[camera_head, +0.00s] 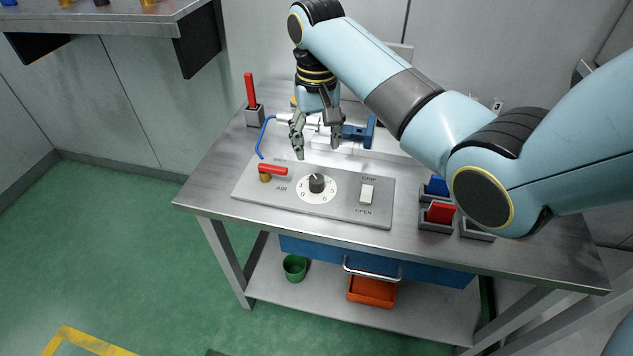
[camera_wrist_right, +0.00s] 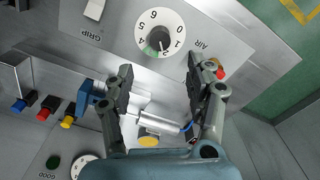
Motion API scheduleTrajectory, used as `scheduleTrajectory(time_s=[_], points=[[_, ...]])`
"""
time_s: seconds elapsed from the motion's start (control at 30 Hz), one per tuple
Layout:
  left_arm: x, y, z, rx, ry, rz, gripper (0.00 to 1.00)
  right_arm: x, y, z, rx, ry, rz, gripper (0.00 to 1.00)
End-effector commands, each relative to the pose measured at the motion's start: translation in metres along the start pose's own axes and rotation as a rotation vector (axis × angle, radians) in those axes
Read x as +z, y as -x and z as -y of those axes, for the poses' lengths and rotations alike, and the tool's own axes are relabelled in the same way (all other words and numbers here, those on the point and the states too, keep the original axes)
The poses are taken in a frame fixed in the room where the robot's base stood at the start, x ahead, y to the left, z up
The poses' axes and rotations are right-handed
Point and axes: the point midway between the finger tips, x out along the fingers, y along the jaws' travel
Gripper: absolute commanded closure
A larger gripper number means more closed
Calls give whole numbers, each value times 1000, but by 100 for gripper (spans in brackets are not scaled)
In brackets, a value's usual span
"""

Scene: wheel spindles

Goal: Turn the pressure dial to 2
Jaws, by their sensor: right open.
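The pressure dial (camera_head: 317,184) is a black knob on a white round numbered scale, in the middle of a grey panel (camera_head: 345,208) on the bench. It also shows in the right wrist view (camera_wrist_right: 159,40), near the top, with a pale pointer line; I cannot read its exact setting. My right gripper (camera_head: 318,148) points down behind the dial, above the panel's far edge, apart from the knob. Its two fingers are spread and empty, and they also show in the right wrist view (camera_wrist_right: 160,67). My left gripper is not in view.
A red-handled AIR valve (camera_head: 272,170) stands left of the dial, and a white GRIP/OPEN rocker switch (camera_head: 366,193) right of it. A blue clamp (camera_head: 358,132) sits behind the panel. Small bins with coloured blocks (camera_head: 440,212) stand at the right.

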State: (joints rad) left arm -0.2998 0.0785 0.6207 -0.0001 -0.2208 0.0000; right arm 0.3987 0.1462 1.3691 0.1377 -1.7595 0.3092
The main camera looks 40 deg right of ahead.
Motion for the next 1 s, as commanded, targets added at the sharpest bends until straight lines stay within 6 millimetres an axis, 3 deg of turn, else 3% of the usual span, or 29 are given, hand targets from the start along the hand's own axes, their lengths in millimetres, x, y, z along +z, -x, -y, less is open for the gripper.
scheduleTrajectory(time_s=[0.3,0.5,0.9,1.0], points=[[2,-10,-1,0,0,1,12,1,-62,0,1,1,4,45],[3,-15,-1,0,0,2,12,1,-89,0,0,2,1,45],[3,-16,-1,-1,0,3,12,0,-97,0,0,3,0,45],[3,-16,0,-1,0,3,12,0,-97,0,0,3,0,58]])
